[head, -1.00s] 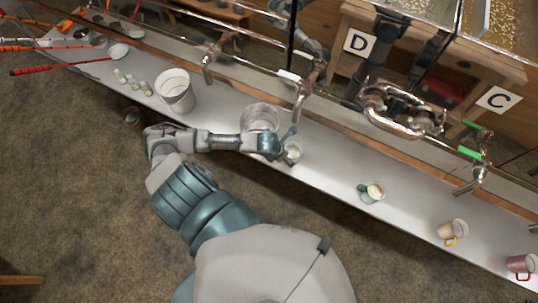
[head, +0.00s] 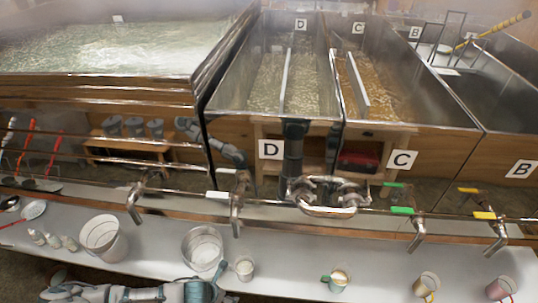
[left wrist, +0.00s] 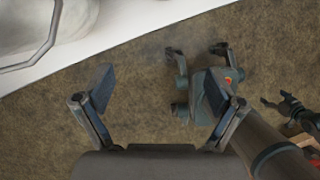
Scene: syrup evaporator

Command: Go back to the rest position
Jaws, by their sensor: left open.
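My left arm (head: 130,293) comes in along the bottom edge of the head view. Its gripper (head: 220,275) is low, in front of a metal pot (head: 203,248) and just left of a small white cup (head: 244,268).
The white counter (head: 290,275) also bears a white bucket (head: 103,238), small bottles (head: 53,240), a green-handled cup (head: 338,277), a yellow-handled mug (head: 426,285) and a red mug (head: 501,289). Taps (head: 238,205) hang above it. The floor (left wrist: 150,130) is open beside the counter.

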